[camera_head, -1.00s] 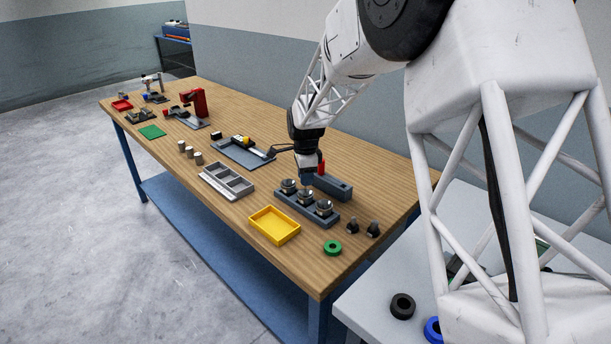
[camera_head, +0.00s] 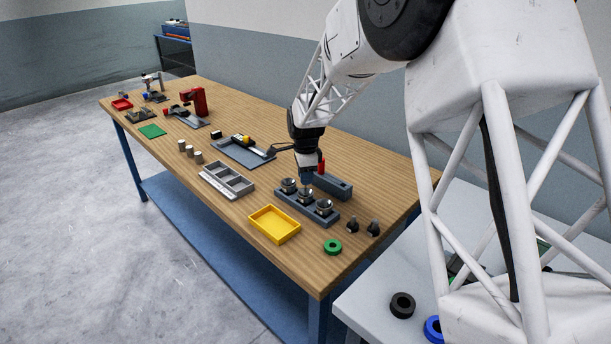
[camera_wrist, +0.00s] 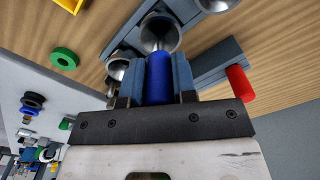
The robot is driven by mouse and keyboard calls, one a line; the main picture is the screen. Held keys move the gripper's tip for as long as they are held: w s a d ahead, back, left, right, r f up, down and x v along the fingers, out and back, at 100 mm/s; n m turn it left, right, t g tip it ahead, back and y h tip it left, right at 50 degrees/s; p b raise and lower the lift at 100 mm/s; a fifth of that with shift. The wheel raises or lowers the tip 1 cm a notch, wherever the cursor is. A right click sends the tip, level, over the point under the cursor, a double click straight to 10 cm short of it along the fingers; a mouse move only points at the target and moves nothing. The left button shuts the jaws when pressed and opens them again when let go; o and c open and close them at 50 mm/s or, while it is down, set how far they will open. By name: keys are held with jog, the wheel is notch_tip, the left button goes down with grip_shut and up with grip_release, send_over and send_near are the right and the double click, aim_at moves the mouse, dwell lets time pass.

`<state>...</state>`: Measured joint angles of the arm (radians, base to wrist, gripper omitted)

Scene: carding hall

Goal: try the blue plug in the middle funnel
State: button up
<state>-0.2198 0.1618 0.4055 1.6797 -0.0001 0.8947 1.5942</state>
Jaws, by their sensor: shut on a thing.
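The blue plug (camera_wrist: 158,78) is between the two blue-grey fingers of my gripper (camera_wrist: 160,82), which is shut on it. In the wrist view its far end lines up with the mouth of the middle funnel (camera_wrist: 160,33). I cannot tell whether the end is inside the funnel or just above it. In the head view my gripper (camera_head: 306,181) points down over the middle funnel (camera_head: 305,196) in the grey funnel block (camera_head: 284,201). The two outer funnels (camera_head: 288,186) (camera_head: 323,207) stand on either side. The plug is hardly visible there.
A grey block (camera_head: 335,186) with a red peg (camera_head: 321,166) stands close behind the funnels. In front are a yellow tray (camera_head: 273,225) and a grey compartment tray (camera_head: 227,178). A green ring (camera_head: 333,247) and two dark pieces (camera_head: 373,228) lie to the right.

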jog(key=shift+f, duration=2)
dwell(3.1)
jog(key=shift+r, duration=0.25)
dwell(0.8)
jog(key=shift+r, duration=0.7)
jog(key=shift+r, duration=0.35)
jog(key=shift+r, duration=1.4)
jog(key=shift+r, duration=0.15)
